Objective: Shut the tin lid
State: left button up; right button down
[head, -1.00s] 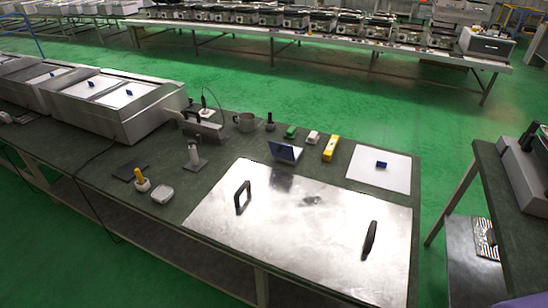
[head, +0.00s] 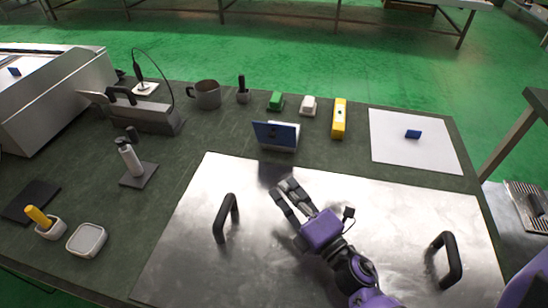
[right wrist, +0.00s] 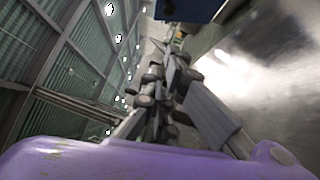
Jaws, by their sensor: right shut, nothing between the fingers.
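The tin (head: 282,150) is a small pale box on the green table, just beyond the metal plate, in the head view. Its dark blue lid (head: 274,133) stands raised and tilted, so the tin is open. My right gripper (head: 284,186) is over the far part of the metal plate, a little nearer than the tin and apart from it. Its fingers are together and empty, pointing toward the tin. In the right wrist view a dark blue panel, likely the lid (right wrist: 188,8), shows at the top edge beyond the fingers. My left gripper is not in view.
The metal plate (head: 390,205) has two black upright handles, the left one (head: 226,217) beside my gripper. Behind the tin stand a green block (head: 276,100), a white block (head: 308,105) and a yellow block (head: 339,118). A grey mug (head: 206,94) is further left.

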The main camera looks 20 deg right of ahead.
pick_arm(q)
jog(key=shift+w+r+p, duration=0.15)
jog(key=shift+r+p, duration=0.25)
jog(key=shift+p, duration=0.1)
pick_arm(e)
jog(key=d+x, duration=0.3)
jog(key=x, duration=0.9)
jog(key=shift+w+a+r, duration=0.2)
jog(key=shift+w+r, duration=0.15)
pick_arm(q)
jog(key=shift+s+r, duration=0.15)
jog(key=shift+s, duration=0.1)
pick_arm(e)
jog(key=shift+r, duration=0.1)
